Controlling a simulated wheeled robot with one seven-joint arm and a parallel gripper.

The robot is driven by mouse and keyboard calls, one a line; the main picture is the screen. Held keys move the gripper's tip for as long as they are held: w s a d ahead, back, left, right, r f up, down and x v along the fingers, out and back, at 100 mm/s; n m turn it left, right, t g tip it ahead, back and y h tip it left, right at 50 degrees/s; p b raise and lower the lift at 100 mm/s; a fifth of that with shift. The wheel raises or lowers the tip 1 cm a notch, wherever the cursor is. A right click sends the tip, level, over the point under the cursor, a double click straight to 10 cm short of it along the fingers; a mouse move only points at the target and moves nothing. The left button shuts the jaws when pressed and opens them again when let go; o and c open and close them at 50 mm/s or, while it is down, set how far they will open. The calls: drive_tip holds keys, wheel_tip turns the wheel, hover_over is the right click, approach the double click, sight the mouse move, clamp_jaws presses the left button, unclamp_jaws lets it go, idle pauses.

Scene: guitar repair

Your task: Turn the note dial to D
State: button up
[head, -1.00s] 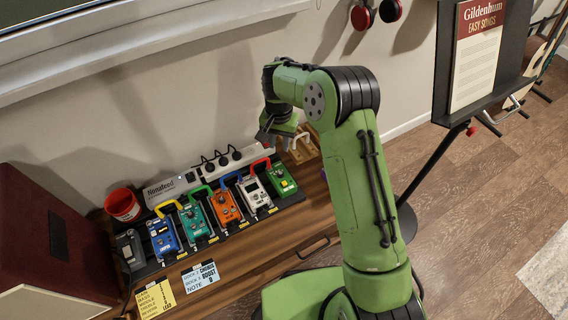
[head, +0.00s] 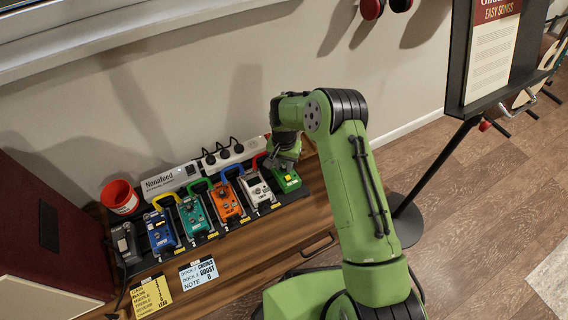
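A row of pedals stands on a dark board on the wooden bench. The green pedal (head: 288,182) is at the right end, and the white pedal (head: 256,192) is beside it on the left. A blue card (head: 198,273) in front of the row reads "NOTE D" on its lowest line. Which knob is the note dial is too small to tell. My gripper (head: 281,162) points down just over the back of the green pedal and hides part of its top. Its fingertips are too small and dark to show a gap or any contact.
Orange (head: 226,201), teal (head: 194,214) and blue (head: 161,231) pedals continue the row leftward. A power strip (head: 232,155) with black plugs lies behind. A red cup (head: 120,197) and a yellow card (head: 152,296) are at left. A music stand (head: 462,100) is at right.

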sight(284, 166)
clamp_jaws()
drive_tip(key=shift+m, duration=2.9)
drive_tip(key=shift+o, duration=0.7)
unclamp_jaws()
wheel_tip(284, 166, up, 16)
drive_tip(key=p, duration=0.4)
